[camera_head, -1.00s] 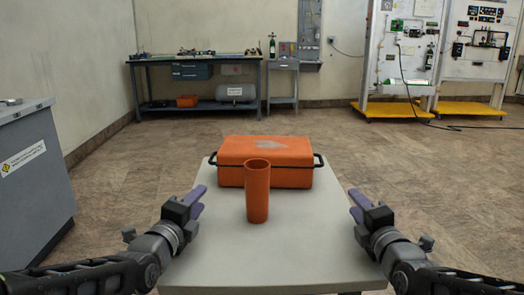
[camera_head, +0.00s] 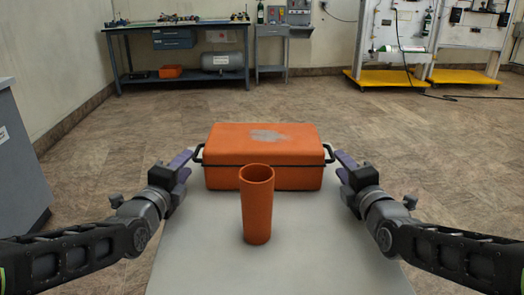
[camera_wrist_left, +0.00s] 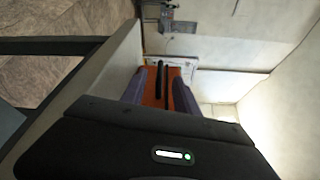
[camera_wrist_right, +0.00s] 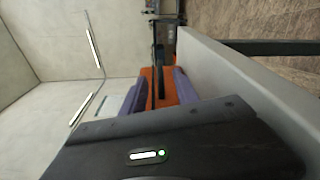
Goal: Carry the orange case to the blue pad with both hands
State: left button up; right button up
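The orange case (camera_head: 264,157) sits upright on the grey table, with a black handle at each end. My left gripper (camera_head: 183,166) is open at the left handle (camera_head: 198,153). In the left wrist view, the purple fingers (camera_wrist_left: 158,88) lie on either side of a black handle bar, with orange behind. My right gripper (camera_head: 345,167) is open at the right handle (camera_head: 328,153). The right wrist view shows its fingers (camera_wrist_right: 157,92) similarly on either side of a black bar. Contact with the handles cannot be told. I see no blue pad in any view.
An orange cup (camera_head: 257,205) stands on the table (camera_head: 210,240) just in front of the case. A workbench (camera_head: 180,27) and panels on yellow bases (camera_head: 384,79) stand at the back. A grey cabinet (camera_head: 20,160) is at the left. Open floor lies between.

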aim_at(197, 149)
dwell(0.3)
